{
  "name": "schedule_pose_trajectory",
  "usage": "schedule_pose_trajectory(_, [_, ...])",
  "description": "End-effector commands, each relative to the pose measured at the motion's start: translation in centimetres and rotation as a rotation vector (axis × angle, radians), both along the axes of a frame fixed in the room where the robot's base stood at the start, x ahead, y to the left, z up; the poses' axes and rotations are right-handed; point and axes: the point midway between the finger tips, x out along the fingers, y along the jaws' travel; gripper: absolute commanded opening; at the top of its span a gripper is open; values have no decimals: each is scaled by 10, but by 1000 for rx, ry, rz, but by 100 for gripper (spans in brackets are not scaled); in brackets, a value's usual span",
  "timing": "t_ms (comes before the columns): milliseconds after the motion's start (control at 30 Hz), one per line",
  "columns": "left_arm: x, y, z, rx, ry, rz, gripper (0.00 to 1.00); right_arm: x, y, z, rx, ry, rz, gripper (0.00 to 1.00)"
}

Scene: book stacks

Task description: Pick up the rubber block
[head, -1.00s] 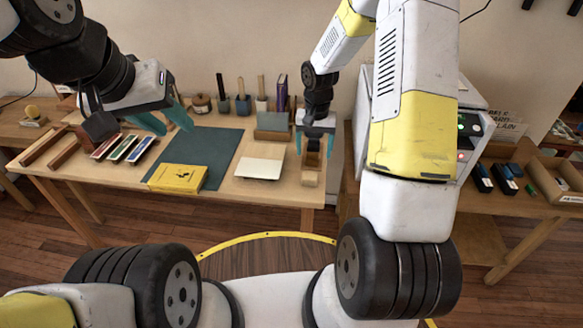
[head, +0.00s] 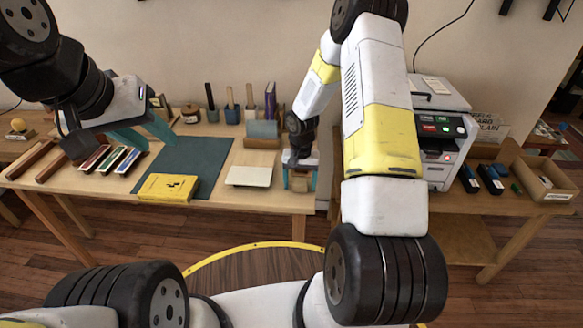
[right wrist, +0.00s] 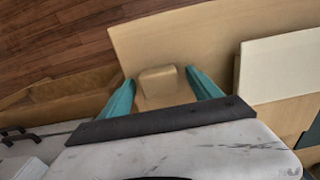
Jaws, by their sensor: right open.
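A tan block (head: 299,183), which may be the rubber block, stands near the right end of the wooden table. It also shows in the right wrist view (right wrist: 158,78) as a pale rounded top with a tan body below. My right gripper (head: 300,181) is open, with one teal finger on each side of the block. In the right wrist view there are gaps between the fingers (right wrist: 163,80) and the block. The gripper hides the block's upper part in the head view. My left gripper (head: 148,134) is open and empty above the table's left part.
A pale flat slab (head: 249,176) lies left of the block. A yellow book (head: 167,188) and a dark green mat (head: 185,160) are further left. Blocks and tool holders stand behind. A printer (head: 440,130) stands right of the table, behind my right arm.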

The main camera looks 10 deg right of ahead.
Motion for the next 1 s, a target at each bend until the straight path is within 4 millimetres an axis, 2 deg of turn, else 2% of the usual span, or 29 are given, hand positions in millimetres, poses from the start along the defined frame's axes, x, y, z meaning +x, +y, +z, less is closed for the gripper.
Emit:
schedule_pose_trajectory(100, [0,0,0,0,0,0,36,0,0,0,0,0,0,71])
schedule_pose_trajectory(400, [0,0,0,0,0,0,36,0,0,0,0,0,0,12])
schedule_pose_trajectory(433, [0,0,0,0,0,0,36,0,0,0,0,0,0,8])
schedule_pose_trajectory(767, [0,0,0,0,0,0,36,0,0,5,0,0,-1,8])
schedule_pose_trajectory(1000, [0,0,0,0,0,0,36,0,0,29,-1,-2,-2,8])
